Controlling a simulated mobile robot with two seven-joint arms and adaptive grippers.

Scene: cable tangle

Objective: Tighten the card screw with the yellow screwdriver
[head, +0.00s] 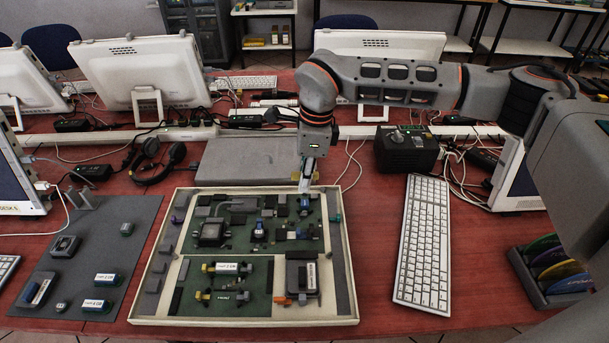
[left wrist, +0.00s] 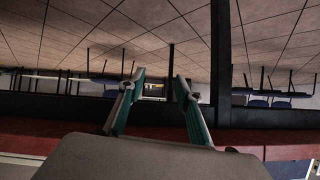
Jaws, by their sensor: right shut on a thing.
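My right gripper (head: 306,178) reaches down over the back right part of a cream-rimmed tray (head: 250,322) that holds green circuit boards. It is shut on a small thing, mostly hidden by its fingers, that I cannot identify. Its tips are just above or at the board; I cannot tell if they touch. I cannot make out a yellow screwdriver or the card screw; small yellow ends show on parts (head: 207,268) on the front board.
A grey mat (head: 130,265) with several parts lies left of the tray. A white keyboard (head: 422,245) lies to its right, near a black box (head: 407,150). A flat grey slab (head: 248,160), monitors and cables stand behind. A disc rack (head: 550,265) is at the right.

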